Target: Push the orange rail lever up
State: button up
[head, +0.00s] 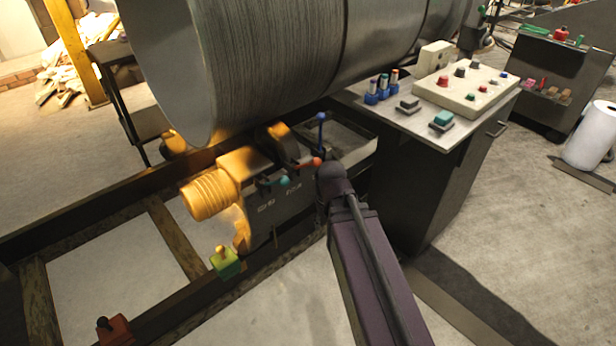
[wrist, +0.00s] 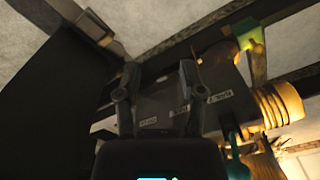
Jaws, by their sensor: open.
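The orange rail lever (head: 309,163) shows in the head view on the dark machine rail below the big drum. Its orange-red end lies close to the left of my arm's wrist joint. I cannot make it out in the wrist view. My gripper (wrist: 158,72) is open in the wrist view, with two dark fingers apart and nothing seen between them. The fingers are in front of the dark labelled housing (wrist: 165,108). In the head view my gripper is mostly hidden by my arm, so I cannot tell whether it touches the lever.
A teal lever (head: 283,181) sits just left of the orange one, and a blue lever (head: 321,120) stands upright behind it. A yellow ribbed motor (head: 208,194) and green box (head: 226,262) are to the left. A control desk (head: 440,125) is to the right. The drum (head: 250,60) overhangs.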

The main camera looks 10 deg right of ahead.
jog(key=w+f+m+y+b, duration=0.1)
jog(key=w+f+y+b, duration=0.15)
jog(key=f+b, duration=1)
jog(key=m+t+y+b, duration=0.3)
jog(key=m+t+y, duration=0.2)
jog(key=m+y, duration=0.85)
send_near(308, 165)
jog(key=d+f+n+y, duration=0.1)
jog(key=d+f, duration=0.1)
jog(key=d, duration=0.2)
jog(key=shift+w+r, duration=0.15)
jog(key=shift+r, duration=0.05)
jog(key=shift+a+n, duration=0.15)
jog(key=shift+n, duration=0.1)
jog(key=x, duration=1.3)
jog(key=shift+a, duration=0.35)
